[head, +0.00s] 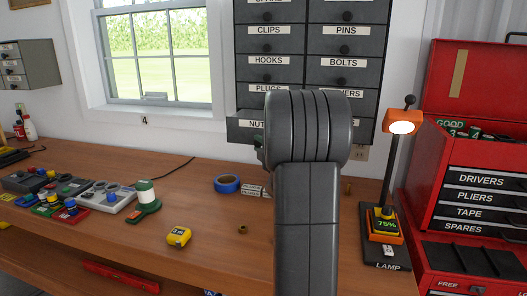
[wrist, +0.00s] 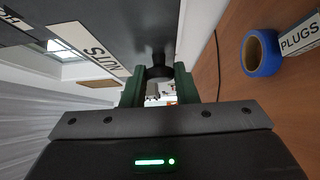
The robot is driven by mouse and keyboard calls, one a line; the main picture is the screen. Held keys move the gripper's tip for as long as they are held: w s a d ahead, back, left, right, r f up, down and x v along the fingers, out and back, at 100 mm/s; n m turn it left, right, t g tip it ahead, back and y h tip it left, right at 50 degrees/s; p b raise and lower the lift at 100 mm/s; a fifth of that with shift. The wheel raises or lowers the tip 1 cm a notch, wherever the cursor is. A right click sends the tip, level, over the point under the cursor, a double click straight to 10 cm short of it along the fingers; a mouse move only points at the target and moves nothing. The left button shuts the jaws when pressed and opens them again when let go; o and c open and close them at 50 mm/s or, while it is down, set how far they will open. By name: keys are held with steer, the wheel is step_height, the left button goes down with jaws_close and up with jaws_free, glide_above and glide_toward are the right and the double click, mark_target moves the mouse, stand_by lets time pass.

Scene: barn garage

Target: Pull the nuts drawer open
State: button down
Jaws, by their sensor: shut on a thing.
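The nuts drawer (head: 233,130) is a dark grey drawer at the bottom left of the wall cabinet, with a white NUTS label. Its front stands out past the cabinet's left edge, so it looks partly open. Its right part is hidden behind my arm in the head view. In the wrist view the drawer front (wrist: 122,28) fills the upper left, its label tilted. My gripper (wrist: 159,76) has its green fingers closed on the drawer's dark round knob (wrist: 157,71). In the head view only a bit of green finger shows beside my arm.
The cabinet (head: 294,47) holds several other labelled drawers, shut where visible. On the wooden bench below lie blue tape (head: 227,184), a yellow tape measure (head: 179,236) and a small brown ring (head: 242,230). A lamp (head: 386,222) and red tool chest (head: 475,190) stand at the right.

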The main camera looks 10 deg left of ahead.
steer(key=shift+s, duration=0.75)
steer(key=c, duration=1.2)
jaws_free()
steer(key=b+v, duration=0.2)
steer(key=v, duration=1.1)
steer(key=shift+s+d, duration=0.25)
steer(key=shift+d, duration=0.1)
steer(key=shift+a, duration=0.1)
